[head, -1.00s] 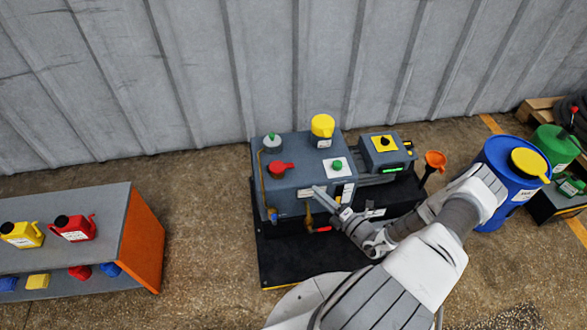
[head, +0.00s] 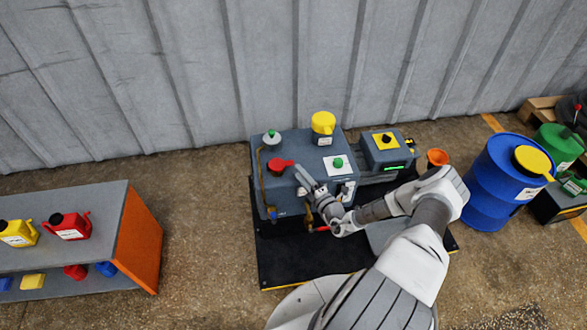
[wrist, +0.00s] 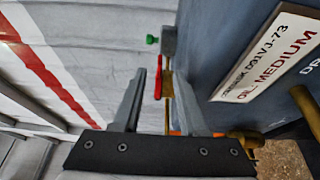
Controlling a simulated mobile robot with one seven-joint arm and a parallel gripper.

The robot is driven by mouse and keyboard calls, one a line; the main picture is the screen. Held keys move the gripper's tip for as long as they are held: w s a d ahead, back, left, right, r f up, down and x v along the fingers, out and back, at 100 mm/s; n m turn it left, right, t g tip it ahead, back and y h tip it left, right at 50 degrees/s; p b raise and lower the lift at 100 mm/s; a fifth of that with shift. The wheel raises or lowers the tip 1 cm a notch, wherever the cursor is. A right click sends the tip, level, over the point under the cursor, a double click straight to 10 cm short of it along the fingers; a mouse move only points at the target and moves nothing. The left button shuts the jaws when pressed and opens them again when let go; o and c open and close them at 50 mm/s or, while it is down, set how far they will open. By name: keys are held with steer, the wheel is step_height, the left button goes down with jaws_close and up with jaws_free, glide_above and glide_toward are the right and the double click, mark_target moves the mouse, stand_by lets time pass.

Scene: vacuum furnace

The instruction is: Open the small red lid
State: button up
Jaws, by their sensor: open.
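The small red lid (head: 276,165) sits on top of the blue-grey pump unit (head: 262,198), toward its left side. Its short handle points right. My gripper (head: 301,180) is above the unit's front part, just right of and nearer than the lid's handle. In the head view I cannot tell whether they touch. In the wrist view my gripper (wrist: 163,100) is open, with two grey fingers apart. A slim red handle (wrist: 158,85) by a brass fitting shows between them; I cannot tell whether it is the lid or a valve lever.
A yellow cap (head: 323,122), a green knob (head: 338,163) and a green-topped filler (head: 271,139) stand on the unit. A red valve handle (head: 321,229) is at its front. A blue barrel (head: 488,195) stands right. Floor at left is free up to a shelf (head: 100,220).

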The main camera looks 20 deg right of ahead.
mark_target(293, 165)
steer(key=w, duration=0.3)
steer(key=w+a+b, duration=0.1)
steer(key=w, duration=0.1)
steer(key=shift+s, duration=0.1)
jaws_close()
stand_by(1.3)
